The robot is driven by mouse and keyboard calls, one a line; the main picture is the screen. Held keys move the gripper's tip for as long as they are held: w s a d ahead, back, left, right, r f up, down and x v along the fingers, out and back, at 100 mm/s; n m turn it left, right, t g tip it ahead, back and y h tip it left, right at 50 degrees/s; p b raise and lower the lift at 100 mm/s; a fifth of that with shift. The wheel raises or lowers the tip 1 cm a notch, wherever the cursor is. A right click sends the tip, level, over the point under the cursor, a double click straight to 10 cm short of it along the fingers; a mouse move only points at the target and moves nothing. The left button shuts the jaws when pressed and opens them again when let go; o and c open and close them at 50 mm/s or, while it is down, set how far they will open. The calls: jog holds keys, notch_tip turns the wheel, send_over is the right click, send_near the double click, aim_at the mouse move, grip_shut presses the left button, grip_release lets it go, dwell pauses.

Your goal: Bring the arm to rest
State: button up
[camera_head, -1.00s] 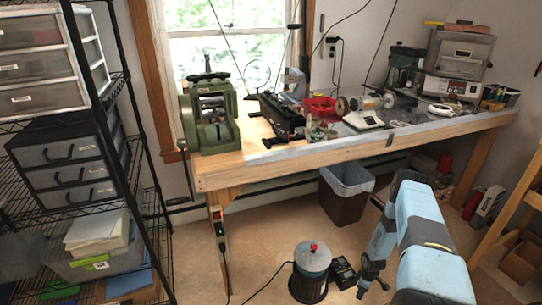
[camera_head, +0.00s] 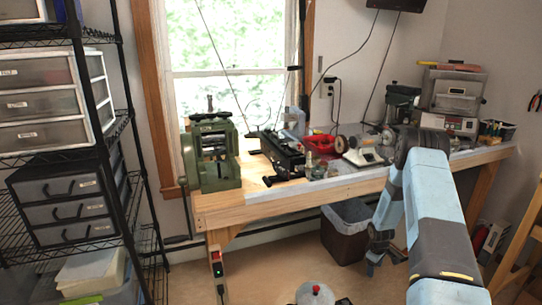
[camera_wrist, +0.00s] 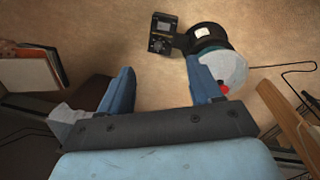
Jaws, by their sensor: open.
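My light blue arm (camera_head: 440,215) rises from the bottom right of the head view and bends near the bench's front edge. My gripper (camera_head: 380,258) hangs down from it, in front of the bench and near the waste bin. In the wrist view, my gripper (camera_wrist: 160,70) has its two blue fingers well apart, with only bare floor showing between them. It is open and holds nothing.
A wooden bench (camera_head: 300,208) carries a green rolling mill (camera_head: 212,155) and several tools. A waste bin (camera_head: 345,238) stands below. A canister with a red knob (camera_head: 316,292) is on the floor. Shelving (camera_head: 128,130) fills the left.

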notch_tip(320, 180, up, 14)
jog(key=w+a+m, duration=0.1)
jog(key=w+a, duration=0.1)
jog(key=s+a+r+m+t, duration=0.1)
jog(key=s+a+r, duration=0.2)
jog(key=r, duration=0.7)
jog(key=s+a+r+m+t, duration=0.1)
jog(key=s+a+r, duration=0.15)
jog(key=r, duration=0.85)
jog(key=s+a+r+m, duration=0.1)
jog(key=s+a+r, duration=0.25)
jog(key=r, duration=0.65)
jog(key=s+a+r+m+t, duration=0.1)
jog(key=s+a+r, duration=0.2)
jog(key=s+r, duration=0.4)
jog(key=s+a+r+m+t, duration=0.1)
jog(key=s+a+r, duration=0.1)
jog(key=s+r, duration=0.55)
jog(key=s+a+m, duration=0.1)
jog(key=s+a, duration=0.1)
jog(key=s, duration=0.7)
jog(key=s+a+r+m+t+y, duration=0.1)
jog(key=s+a, duration=0.2)
jog(key=s, duration=0.6)
jog(key=shift+s, duration=0.35)
jog(key=shift+r, duration=0.1)
jog(key=shift+c, duration=0.5)
